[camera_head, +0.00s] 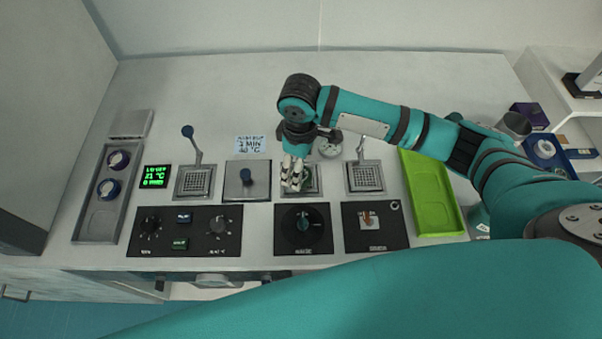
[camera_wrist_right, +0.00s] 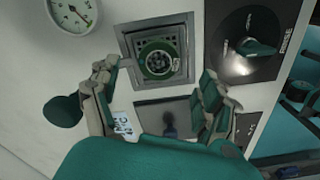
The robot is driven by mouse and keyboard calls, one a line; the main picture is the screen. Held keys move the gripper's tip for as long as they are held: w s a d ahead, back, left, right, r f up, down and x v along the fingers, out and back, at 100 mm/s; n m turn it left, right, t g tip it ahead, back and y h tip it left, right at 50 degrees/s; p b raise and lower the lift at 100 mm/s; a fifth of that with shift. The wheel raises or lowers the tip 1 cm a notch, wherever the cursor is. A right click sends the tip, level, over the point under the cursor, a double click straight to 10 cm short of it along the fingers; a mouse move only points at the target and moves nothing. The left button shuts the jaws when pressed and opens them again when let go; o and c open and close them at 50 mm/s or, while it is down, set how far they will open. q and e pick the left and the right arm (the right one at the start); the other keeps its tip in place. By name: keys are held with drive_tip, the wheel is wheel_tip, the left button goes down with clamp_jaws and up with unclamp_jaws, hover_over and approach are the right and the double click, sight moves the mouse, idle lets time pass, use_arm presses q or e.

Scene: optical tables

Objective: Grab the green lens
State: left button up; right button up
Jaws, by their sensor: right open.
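A round green-rimmed lens with a dark patterned centre (camera_wrist_right: 158,60) lies in a square metal recess, seen in the right wrist view. In the head view my right gripper hides it; only part of the metal recess frame (camera_head: 316,187) shows there. My right gripper (camera_head: 291,183) hangs over that middle station, pointing down. In the right wrist view the right gripper (camera_wrist_right: 160,73) is open, its fingers apart on either side below the lens. Nothing is between the fingers. Contact with the lens is not visible. My left gripper is not in view.
Levers (camera_head: 192,145) rise behind the grated stations. A round gauge (camera_wrist_right: 73,14) is close behind. Black control panels (camera_head: 303,229) line the front. A green tray (camera_head: 432,195) lies to the right.

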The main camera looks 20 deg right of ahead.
sight(303, 172)
drive_tip(key=f, duration=0.3)
drive_tip(key=shift+s+d+f+p, duration=0.15)
drive_tip(key=shift+d+f+p, duration=0.1)
drive_tip(key=shift+d+p, duration=0.1)
drive_tip(key=shift+a+f, duration=0.1)
drive_tip(key=shift+f, duration=0.1)
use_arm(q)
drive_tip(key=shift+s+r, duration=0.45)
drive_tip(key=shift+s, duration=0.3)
use_arm(e)
drive_tip(key=c, duration=1.3)
